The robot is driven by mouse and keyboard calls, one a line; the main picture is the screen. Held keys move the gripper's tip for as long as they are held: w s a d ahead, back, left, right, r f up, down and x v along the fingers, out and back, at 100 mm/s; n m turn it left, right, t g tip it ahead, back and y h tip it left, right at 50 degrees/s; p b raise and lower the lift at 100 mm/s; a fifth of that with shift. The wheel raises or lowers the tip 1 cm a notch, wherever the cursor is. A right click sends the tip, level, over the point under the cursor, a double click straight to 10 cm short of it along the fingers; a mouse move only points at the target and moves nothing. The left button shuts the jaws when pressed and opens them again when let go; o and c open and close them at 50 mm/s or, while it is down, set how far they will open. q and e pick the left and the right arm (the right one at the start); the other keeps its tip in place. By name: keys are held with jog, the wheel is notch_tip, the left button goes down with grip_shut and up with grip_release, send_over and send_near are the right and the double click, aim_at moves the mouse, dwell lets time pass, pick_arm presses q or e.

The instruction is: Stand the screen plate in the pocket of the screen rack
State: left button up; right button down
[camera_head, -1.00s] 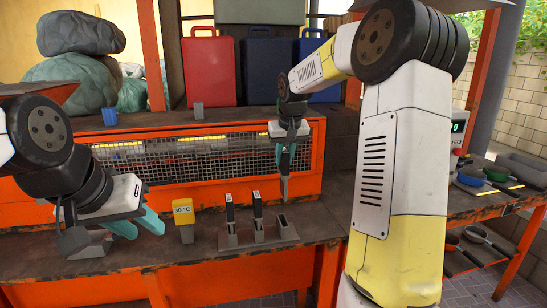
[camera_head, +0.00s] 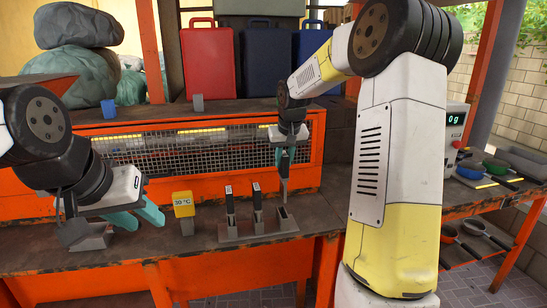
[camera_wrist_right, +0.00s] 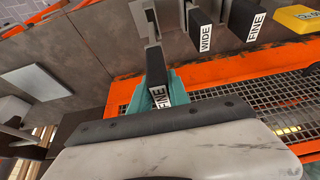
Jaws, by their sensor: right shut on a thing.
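The screen plate (camera_head: 284,185) is a thin dark grey plate, upright, held by my right gripper (camera_head: 285,160). In the right wrist view the plate (camera_wrist_right: 155,66) points away from the teal fingers, with a white FINE label near them. The grey screen rack (camera_head: 240,237) stands on the bench's front part. Two dark plates stand in its left pocket (camera_head: 230,202) and middle pocket (camera_head: 257,197). The plate's lower end is right over the rack's right pocket (camera_head: 283,214); I cannot tell whether it has entered. My left gripper (camera_head: 139,217) is open and empty, left of the rack.
An orange heater with mesh (camera_head: 220,150) runs behind.

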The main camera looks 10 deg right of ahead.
aim_at(285, 174)
jog(key=shift+f, duration=5.1)
jog(key=c, duration=1.2)
grip_release()
jog(key=shift+o, duration=0.2)
jog(key=v, duration=0.8)
jog(key=shift+s+a+r, duration=0.1)
jog(key=shift+s+r, duration=0.1)
jog(key=s+a+r, duration=0.1)
jog(key=s+r, duration=0.2)
jog(key=s, duration=0.7)
jog(key=s+a+r+t+y, duration=0.1)
jog(key=s+a+r, duration=0.1)
jog(key=s, duration=0.7)
jog(key=s+a+r+y, duration=0.1)
jog(key=s+r, duration=0.2)
jog(key=s, duration=0.7)
jog(key=shift+s+a+r+t, duration=0.3)
jog(key=shift+a+r, duration=0.05)
